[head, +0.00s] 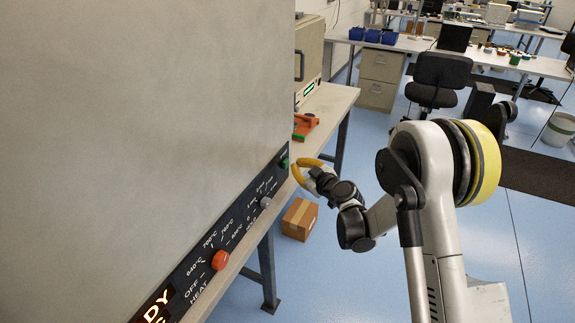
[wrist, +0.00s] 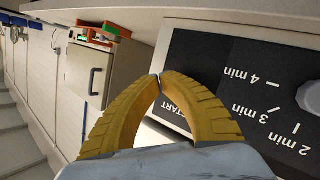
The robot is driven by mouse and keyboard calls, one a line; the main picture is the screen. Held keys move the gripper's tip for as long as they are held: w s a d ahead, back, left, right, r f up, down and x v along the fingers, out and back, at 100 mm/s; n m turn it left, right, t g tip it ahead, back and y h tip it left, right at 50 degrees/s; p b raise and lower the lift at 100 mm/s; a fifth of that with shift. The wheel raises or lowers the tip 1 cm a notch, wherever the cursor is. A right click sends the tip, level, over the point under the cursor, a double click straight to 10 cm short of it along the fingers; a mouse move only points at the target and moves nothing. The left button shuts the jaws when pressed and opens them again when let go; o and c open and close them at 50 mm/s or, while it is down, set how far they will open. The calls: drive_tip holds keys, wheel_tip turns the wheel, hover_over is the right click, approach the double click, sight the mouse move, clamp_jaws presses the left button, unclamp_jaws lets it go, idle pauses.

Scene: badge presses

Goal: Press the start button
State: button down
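The green start button (head: 284,163) sits at the far right end of the black control panel (head: 190,268) on the large grey machine. My gripper (head: 296,166) has yellow fingers and is just right of the button in the head view, very close to it; whether they touch I cannot tell. In the wrist view my gripper (wrist: 158,76) shows its fingertips together with nothing between them. The START label (wrist: 176,108) shows partly behind the right finger. The button itself is not visible in the wrist view, probably hidden by the fingers.
On the panel are a grey timer knob (head: 265,202) and a red-orange heat knob (head: 220,260). The machine stands on a workbench (head: 328,105) with an orange-and-green device (head: 304,126) farther along. A cardboard box (head: 299,219) is on the floor below.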

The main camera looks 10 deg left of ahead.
drive_tip(key=shift+a, duration=0.1)
drive_tip(key=shift+w+a, duration=0.15)
drive_tip(key=shift+a, duration=0.15)
drive_tip(key=shift+w+a+b, duration=0.2)
drive_tip(key=shift+a+b, duration=0.1)
drive_tip(key=shift+a, duration=0.15)
idle(0.6)
drive_tip(key=shift+d, duration=0.1)
drive_tip(key=shift+s+d, duration=0.35)
drive_tip(key=shift+d, duration=0.4)
drive_tip(key=shift+s+d+b, duration=0.25)
drive_tip(key=shift+s+d, duration=0.05)
drive_tip(key=shift+d, duration=0.5)
drive_tip(key=shift+s+d+b, duration=0.2)
drive_tip(key=shift+s+d, duration=0.05)
drive_tip(key=shift+d, duration=0.5)
drive_tip(key=shift+s+d+b, duration=0.25)
drive_tip(key=shift+s+d, duration=0.05)
drive_tip(key=shift+d, duration=0.5)
